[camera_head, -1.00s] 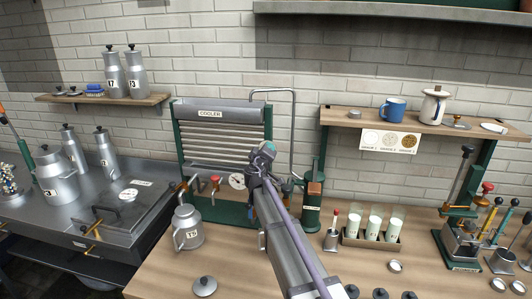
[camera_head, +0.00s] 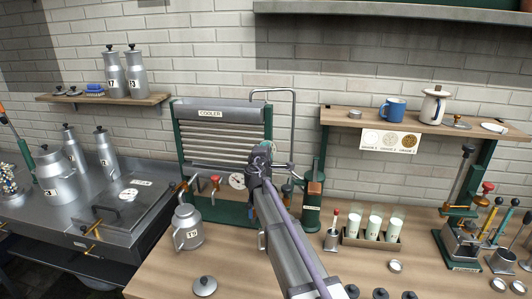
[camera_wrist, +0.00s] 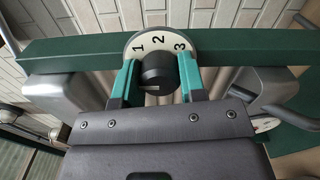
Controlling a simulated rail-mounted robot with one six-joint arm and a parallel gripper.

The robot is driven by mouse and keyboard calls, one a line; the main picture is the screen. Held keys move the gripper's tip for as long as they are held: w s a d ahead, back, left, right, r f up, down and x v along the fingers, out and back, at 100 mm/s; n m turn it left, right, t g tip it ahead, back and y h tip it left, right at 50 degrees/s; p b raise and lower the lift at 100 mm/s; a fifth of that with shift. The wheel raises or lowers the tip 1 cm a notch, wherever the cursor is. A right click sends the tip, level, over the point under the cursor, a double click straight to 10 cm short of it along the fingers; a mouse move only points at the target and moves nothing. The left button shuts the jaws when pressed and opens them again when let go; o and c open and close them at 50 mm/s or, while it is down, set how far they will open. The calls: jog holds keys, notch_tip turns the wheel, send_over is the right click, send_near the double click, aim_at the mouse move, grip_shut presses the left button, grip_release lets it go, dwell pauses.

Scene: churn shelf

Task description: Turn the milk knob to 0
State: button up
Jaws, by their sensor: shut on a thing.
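In the wrist view, a round black knob (camera_wrist: 155,72) stands in front of a pale dial (camera_wrist: 160,43) with the numbers 1, 2 and 3 along its upper edge. The two green fingers of my gripper (camera_wrist: 157,76) are on either side of the knob and shut on it. A short light mark shows low on the knob; I cannot tell which number it points to. No 0 is visible. In the head view, my gripper is at the front of the cooler (camera_head: 216,150), and my arm hides the knob.
A can marked T9 (camera_head: 187,230) and a loose lid (camera_head: 205,286) are on the bench left of my arm. A rack (camera_head: 372,240) with milk glasses stands to the right. A bent pipe (camera_head: 293,130) rises close behind my wrist.

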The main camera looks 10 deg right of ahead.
dwell(0.3)
jog(key=o, duration=0.9)
jog(key=shift+s, duration=0.1)
jog(key=v, duration=1)
jog(key=shift+s+a, duration=0.15)
jog(key=shift+s, duration=0.15)
